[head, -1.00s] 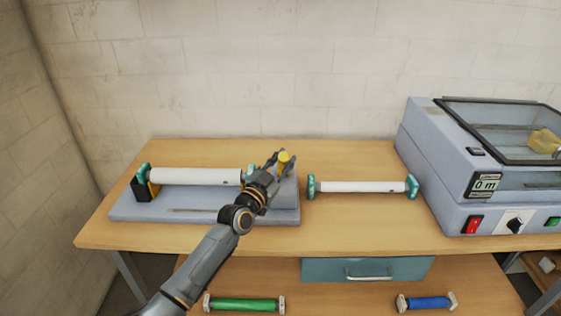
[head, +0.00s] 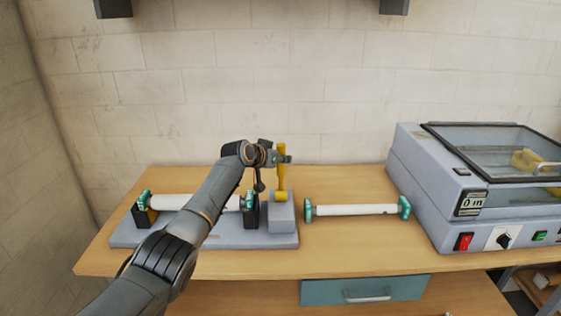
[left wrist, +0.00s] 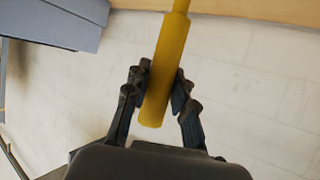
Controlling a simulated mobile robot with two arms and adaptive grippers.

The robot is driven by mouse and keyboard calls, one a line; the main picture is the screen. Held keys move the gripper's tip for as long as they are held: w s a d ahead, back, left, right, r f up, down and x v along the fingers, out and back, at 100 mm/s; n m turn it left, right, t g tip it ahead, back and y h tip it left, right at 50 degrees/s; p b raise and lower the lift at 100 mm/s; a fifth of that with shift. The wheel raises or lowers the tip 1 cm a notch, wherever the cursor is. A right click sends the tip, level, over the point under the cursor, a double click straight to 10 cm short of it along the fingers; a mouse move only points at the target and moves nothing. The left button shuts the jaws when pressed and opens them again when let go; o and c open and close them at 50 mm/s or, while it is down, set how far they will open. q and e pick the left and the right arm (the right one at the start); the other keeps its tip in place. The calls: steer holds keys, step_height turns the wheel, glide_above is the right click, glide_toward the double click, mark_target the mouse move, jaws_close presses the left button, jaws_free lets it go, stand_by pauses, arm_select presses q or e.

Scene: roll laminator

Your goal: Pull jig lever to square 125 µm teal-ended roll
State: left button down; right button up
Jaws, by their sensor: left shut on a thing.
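The yellow jig lever (head: 281,175) stands nearly upright on the grey block at the right end of the jig (head: 125,238). My left gripper (head: 282,159) is shut on its upper part. In the left wrist view the yellow lever (left wrist: 163,75) lies between the two dark fingers of the left gripper (left wrist: 156,88). A white roll with teal ends (head: 180,202) lies across the black jig supports, its middle partly behind my left arm. Another teal-ended white roll (head: 355,210) lies on the table right of the jig. No thickness marking is readable. My right gripper is out of view.
The grey laminator (head: 440,205) with its clear lid stands at the right of the wooden table (head: 340,250). A teal drawer (head: 365,290) sits under the table edge. A brick wall closes off the back.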

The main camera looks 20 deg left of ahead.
arm_select(q)
steer(key=shift+w+r, duration=0.1)
steer(key=shift+w, duration=0.1)
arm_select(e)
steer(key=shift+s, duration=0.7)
arm_select(q)
steer(key=c, duration=1.1)
jaws_free()
steer(key=shift+w, duration=0.1)
steer(key=v, duration=1.1)
steer(key=shift+s+a+r, duration=0.25)
steer(key=shift+s, duration=0.05)
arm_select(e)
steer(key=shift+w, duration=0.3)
